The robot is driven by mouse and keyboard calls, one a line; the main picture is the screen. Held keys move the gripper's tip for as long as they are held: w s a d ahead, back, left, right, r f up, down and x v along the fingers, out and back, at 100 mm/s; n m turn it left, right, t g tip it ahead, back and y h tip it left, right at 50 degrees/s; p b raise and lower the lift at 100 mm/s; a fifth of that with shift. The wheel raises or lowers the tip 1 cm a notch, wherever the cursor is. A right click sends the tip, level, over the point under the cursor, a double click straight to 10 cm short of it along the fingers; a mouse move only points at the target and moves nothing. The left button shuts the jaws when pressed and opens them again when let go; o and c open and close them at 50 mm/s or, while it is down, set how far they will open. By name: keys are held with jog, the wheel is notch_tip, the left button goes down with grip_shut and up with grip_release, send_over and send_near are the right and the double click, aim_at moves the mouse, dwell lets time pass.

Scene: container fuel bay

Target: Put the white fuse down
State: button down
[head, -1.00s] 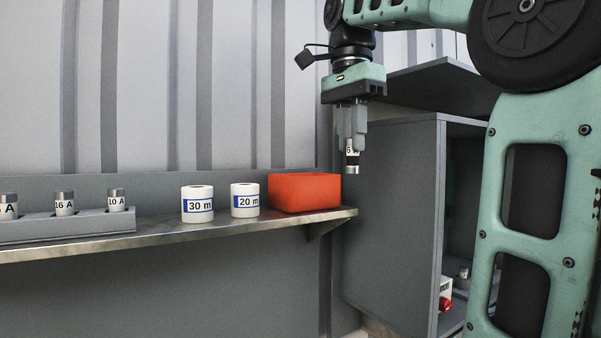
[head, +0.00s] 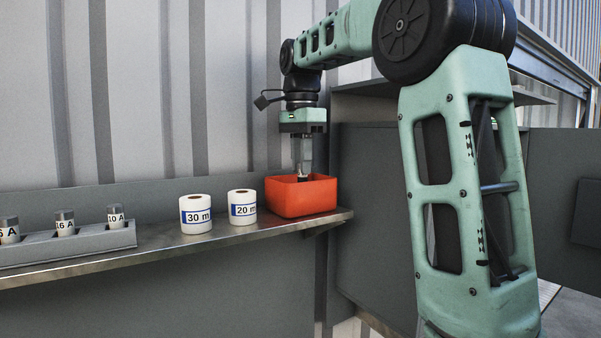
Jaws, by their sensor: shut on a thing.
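My gripper (head: 301,172) points straight down over the orange-red open bin (head: 302,201) at the right end of the metal shelf. Its fingers are shut on the white fuse (head: 301,179), of which only a small dark part shows at the fingertips. The fuse's lower end is hidden behind the bin's front wall, so I cannot tell whether it touches the bin's floor.
Two white rolls, marked 30 m (head: 196,214) and 20 m (head: 242,207), stand left of the bin on the shelf (head: 160,244). A grey rack (head: 70,244) with several labelled fuses is further left. A grey cabinet (head: 370,220) stands right of the shelf.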

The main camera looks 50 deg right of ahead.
aim_at(301, 176)
notch_tip(301, 176, down, 2)
jog(key=shift+s+f+p, duration=0.1)
jog(key=shift+p, duration=0.25)
jog(key=shift+w+f+p, duration=0.2)
jog(key=shift+f+p, duration=0.25)
jog(key=shift+p, duration=0.05)
jog(key=shift+f, duration=0.15)
jog(key=shift+f, duration=0.1)
jog(key=c, duration=1.3)
grip_release()
notch_tip(301, 176, up, 12)
jog(key=shift+r+b, duration=0.15)
jog(key=shift+b, duration=0.65)
